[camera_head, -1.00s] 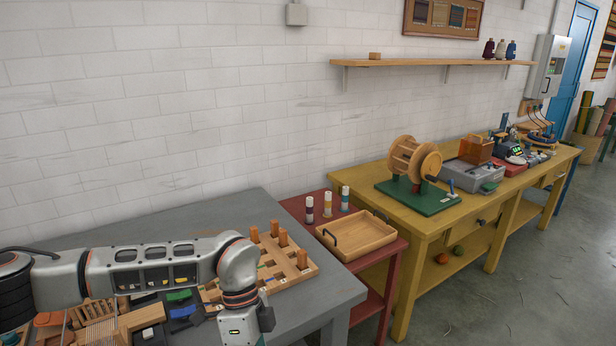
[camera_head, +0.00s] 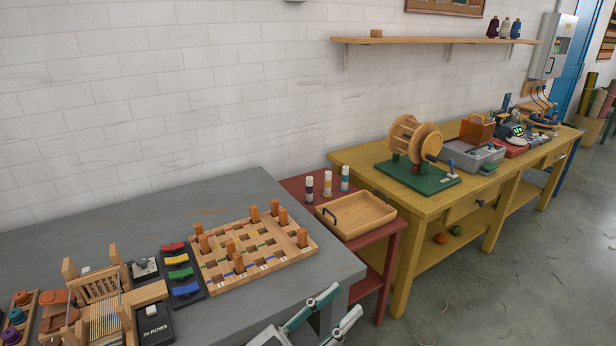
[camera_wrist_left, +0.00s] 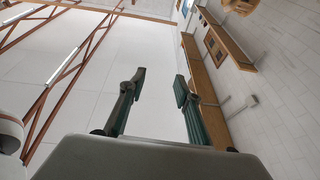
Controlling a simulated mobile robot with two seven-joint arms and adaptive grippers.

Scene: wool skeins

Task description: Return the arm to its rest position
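My left gripper (camera_head: 346,299) shows at the bottom middle of the head view, in front of the grey table's near right corner. Its two green-and-grey fingers are spread apart with nothing between them. In the left wrist view the gripper (camera_wrist_left: 160,78) is also open and empty, pointing at the ceiling and upper wall. Most of my left arm is out of the head view. My right gripper is in neither view.
A wooden tray (camera_head: 355,213) sits on a red stand. A yellow bench (camera_head: 440,205) stands at right; floor is open in front.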

